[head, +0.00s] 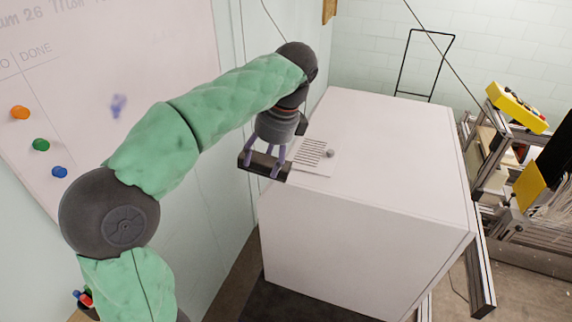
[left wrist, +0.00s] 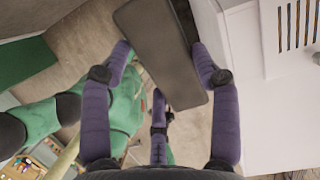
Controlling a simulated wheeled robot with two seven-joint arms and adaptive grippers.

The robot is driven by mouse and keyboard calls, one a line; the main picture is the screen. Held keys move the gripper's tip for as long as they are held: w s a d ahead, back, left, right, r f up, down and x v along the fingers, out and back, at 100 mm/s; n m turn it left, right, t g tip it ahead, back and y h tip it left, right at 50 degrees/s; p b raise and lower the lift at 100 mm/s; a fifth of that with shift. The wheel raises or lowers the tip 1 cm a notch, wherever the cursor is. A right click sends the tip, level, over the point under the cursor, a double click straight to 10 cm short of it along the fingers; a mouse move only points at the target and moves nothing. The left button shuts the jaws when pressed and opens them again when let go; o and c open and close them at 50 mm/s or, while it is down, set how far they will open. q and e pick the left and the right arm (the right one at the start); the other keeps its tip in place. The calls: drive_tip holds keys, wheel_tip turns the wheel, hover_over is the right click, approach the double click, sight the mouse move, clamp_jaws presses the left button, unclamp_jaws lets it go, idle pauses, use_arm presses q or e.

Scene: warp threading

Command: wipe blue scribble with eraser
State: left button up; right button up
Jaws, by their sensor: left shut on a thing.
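The blue scribble (head: 118,105) is a small smudge on the whiteboard (head: 180,45) at the left of the head view. My left gripper (head: 262,164) is shut on the eraser (head: 247,160), a dark grey block with a black side. Its purple fingers grip the block from both sides, and it also shows in the left wrist view (left wrist: 155,40). The eraser is beside the near left corner of the white cabinet, to the right of the scribble and apart from the board. My right gripper is not in view.
The white cabinet (head: 400,150) fills the middle, with a slotted white plate (head: 313,170) and a small grey knob (head: 330,153) on top. Orange (head: 20,112), green (head: 41,145) and blue (head: 60,172) magnets sit on the board. A machine frame with yellow parts (head: 517,107) stands right.

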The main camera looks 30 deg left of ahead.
use_arm(q)
drive_tip(key=s+a+g+y+b, duration=0.1)
drive_tip(key=a+y, duration=0.4)
drive_tip(key=a, duration=1)
drive_tip(key=s+a+f+g+y+b, duration=0.1)
drive_tip(key=s+a+y, duration=0.3)
drive_tip(key=a, duration=1.1)
drive_tip(key=s+a+f+m+g+y+b, duration=0.1)
drive_tip(key=s+a+y, duration=0.2)
drive_tip(key=a+y, duration=0.4)
drive_tip(key=shift+w+a+f+b+x, duration=0.35)
drive_tip(key=shift+w+f+x, duration=0.35)
drive_tip(key=shift+x, duration=3.25)
drive_tip(key=shift+x, duration=0.85)
drive_tip(key=shift+f, duration=0.1)
drive_tip(key=shift+w+a+p, duration=0.15)
drive_tip(key=shift+w+p, duration=0.25)
drive_tip(key=shift+w, duration=0.55)
drive_tip(key=shift+w+a+p, duration=0.2)
drive_tip(key=shift+w+p, duration=0.15)
drive_tip(key=shift+w, duration=0.55)
